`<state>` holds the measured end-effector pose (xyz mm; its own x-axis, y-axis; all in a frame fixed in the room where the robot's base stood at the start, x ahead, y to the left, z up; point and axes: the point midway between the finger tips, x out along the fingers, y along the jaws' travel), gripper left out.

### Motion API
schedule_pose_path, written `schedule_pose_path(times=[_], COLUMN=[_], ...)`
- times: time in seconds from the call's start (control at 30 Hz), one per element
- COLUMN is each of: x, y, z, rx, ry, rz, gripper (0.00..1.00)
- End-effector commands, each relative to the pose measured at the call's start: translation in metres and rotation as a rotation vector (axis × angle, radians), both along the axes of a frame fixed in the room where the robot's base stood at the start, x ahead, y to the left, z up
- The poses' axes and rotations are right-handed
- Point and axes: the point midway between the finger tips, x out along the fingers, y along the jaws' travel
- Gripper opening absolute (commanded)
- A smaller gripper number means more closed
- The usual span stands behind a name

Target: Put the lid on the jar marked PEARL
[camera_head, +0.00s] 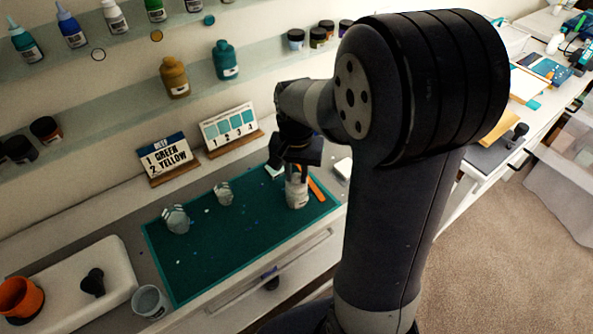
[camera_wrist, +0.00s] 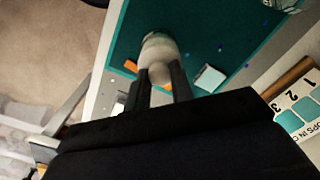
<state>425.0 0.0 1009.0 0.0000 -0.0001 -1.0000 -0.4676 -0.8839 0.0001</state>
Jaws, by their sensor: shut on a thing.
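A pale whitish jar (camera_head: 297,197) stands upright at the right end of the green mat. Any name on it is too small to read. My gripper (camera_head: 297,174) points down at its top. In the wrist view my two fingers (camera_wrist: 160,88) are closed on a pale piece at the jar's top, which looks like the lid (camera_wrist: 159,73). The rounded pale jar (camera_wrist: 158,46) shows just past the fingertips. The lid's edge is unclear, so I cannot tell whether it is seated on the jar or just above it.
The green mat (camera_head: 235,258) also carries two clear faceted cups, one larger (camera_head: 176,219) and one smaller (camera_head: 223,194). An orange stick (camera_head: 317,189) lies right beside the jar. Two signs (camera_head: 163,160) (camera_head: 231,129) stand behind. A white tray (camera_head: 70,290) and clear cup (camera_head: 149,302) are at left.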

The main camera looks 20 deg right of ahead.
Motion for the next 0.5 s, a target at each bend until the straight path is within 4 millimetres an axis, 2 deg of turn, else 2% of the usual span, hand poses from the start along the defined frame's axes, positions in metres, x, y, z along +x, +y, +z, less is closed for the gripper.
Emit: schedule_pose_path(times=[0.07,0.1,0.4,0.5], x=[0.0000,0.0000,0.0001,0.0001], y=[0.0000,0.0000,0.0000,0.0000], z=[0.0000,0.0001,0.0001,0.0001], rx=[0.000,0.000,0.000,0.000], ry=[0.000,0.000,0.000,0.000], rz=[0.000,0.000,0.000,0.000], gripper=[0.01,0.24,0.48,0.48])
